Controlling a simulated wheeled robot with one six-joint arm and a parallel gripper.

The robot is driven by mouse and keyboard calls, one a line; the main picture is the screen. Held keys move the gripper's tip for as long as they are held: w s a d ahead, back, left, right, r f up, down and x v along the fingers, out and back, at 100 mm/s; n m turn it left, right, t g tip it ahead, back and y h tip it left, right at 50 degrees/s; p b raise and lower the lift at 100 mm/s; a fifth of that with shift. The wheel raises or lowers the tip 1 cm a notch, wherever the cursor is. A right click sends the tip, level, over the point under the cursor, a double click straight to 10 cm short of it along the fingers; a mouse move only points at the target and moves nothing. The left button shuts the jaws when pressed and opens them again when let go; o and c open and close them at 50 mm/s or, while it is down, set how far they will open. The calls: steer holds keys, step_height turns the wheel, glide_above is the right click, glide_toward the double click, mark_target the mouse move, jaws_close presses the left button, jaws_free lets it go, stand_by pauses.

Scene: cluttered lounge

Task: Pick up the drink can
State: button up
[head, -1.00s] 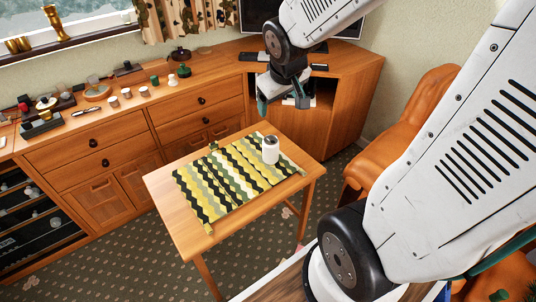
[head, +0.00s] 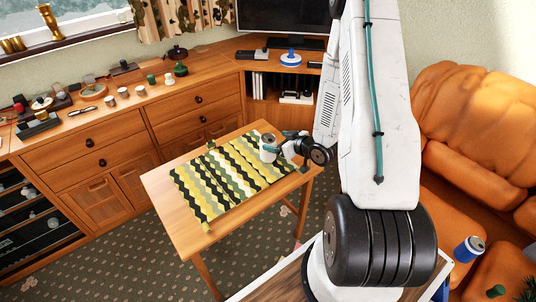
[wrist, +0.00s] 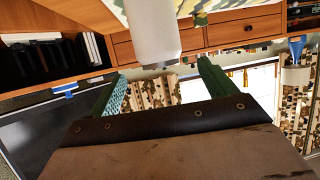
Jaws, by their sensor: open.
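A pale can-shaped object (head: 268,143) stands upright on the zigzag-patterned mat (head: 205,185) on the small wooden table. In the wrist view its smooth white side (wrist: 152,28) shows at the top centre, ahead of and between my green fingers. My gripper (head: 280,147) is at the table's right side, reaching in level beside this object, open. The open fingers also show in the wrist view (wrist: 160,80). I cannot tell whether a finger touches it. A blue can with a pale top (head: 469,248) sits on the orange sofa at lower right.
The small table (head: 160,185) has bare wood around the mat. A small dark item (head: 211,145) is at the mat's back edge. A long wooden cabinet (head: 70,140) with several small objects stands behind. The orange sofa (head: 460,110) is at the right.

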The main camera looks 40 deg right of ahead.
mark_target(265, 138)
steer(key=x, duration=0.7)
steer(key=shift+w+f, duration=0.25)
steer(key=shift+w, duration=0.1)
steer(key=c, duration=1.3)
